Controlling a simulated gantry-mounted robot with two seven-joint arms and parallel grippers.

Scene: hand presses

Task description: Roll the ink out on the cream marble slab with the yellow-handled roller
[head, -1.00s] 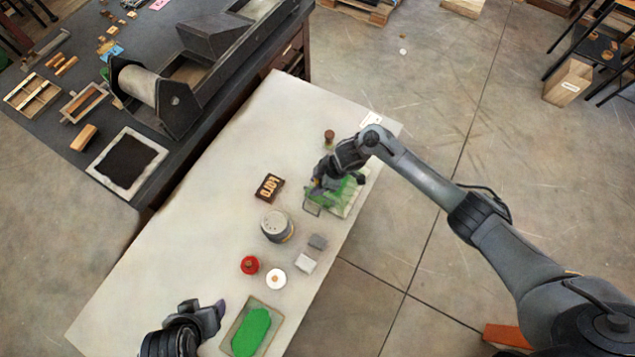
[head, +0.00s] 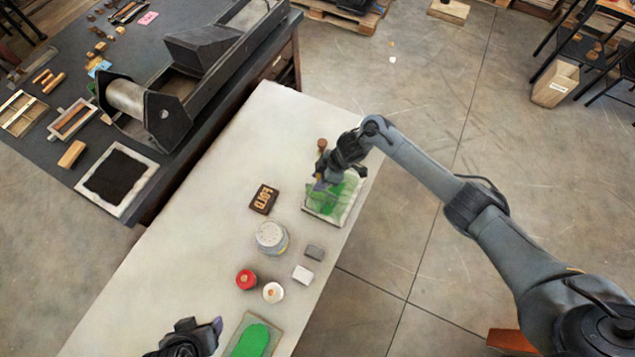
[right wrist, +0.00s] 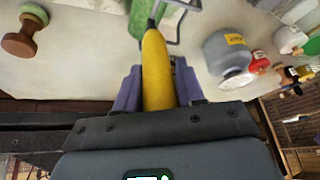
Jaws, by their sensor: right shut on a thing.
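The cream marble slab (head: 350,208) lies near the table's right edge in the head view, with green ink (head: 328,201) spread over much of it. My right gripper (head: 328,180) is over the slab's far part. In the right wrist view, the gripper (right wrist: 156,88) is shut on the yellow handle (right wrist: 157,65) of the roller, between its purple fingers. Part of the roller's metal frame shows at the top of that view; its drum is not clear. My left gripper (head: 207,332) is at the bottom of the head view, beside a second plate; its opening is unclear.
A tin (head: 271,240), a letter block (head: 263,198), a red-topped pot (head: 246,280), a white pot (head: 273,292) and two small blocks stand nearer. A wooden-handled stamp (head: 321,146) stands beyond the slab. The second plate (head: 238,331) carries green ink. The table's left part is clear.

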